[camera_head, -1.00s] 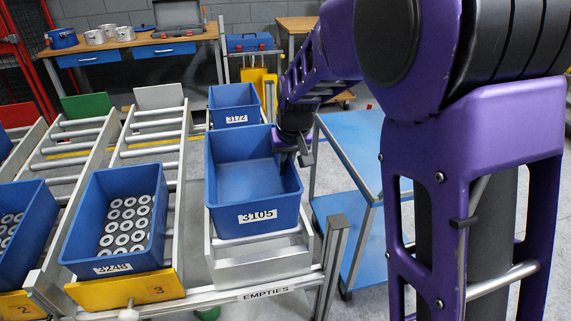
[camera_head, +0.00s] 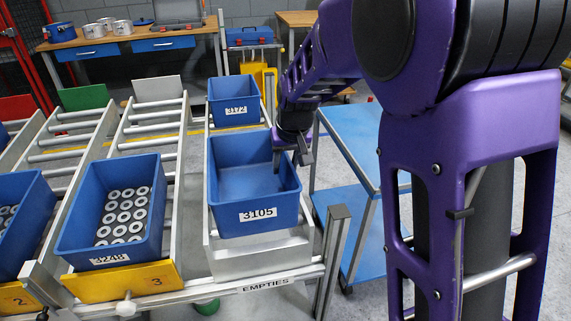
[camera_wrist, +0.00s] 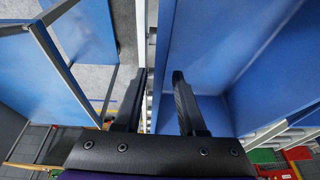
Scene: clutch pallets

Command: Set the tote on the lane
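The blue tote labelled 3105 (camera_head: 258,213) sits upright in the right-hand lane marked EMPTIES (camera_head: 217,258), towards its front end. My gripper (camera_head: 292,158) is at the tote's right wall, pointing down. In the wrist view my gripper (camera_wrist: 158,85) has its fingers apart, one on each side of the wall of the tote (camera_wrist: 215,45). A gap shows between the left finger and the wall, so it looks open. The tote's underside is hidden.
Tote 3172 (camera_head: 234,88) stands farther back in the same lane. Tote 3248 (camera_head: 100,215), holding several metal rings, is in the lane to the left. A blue cart (camera_head: 350,140) stands close on the right. A workbench (camera_head: 130,45) is behind.

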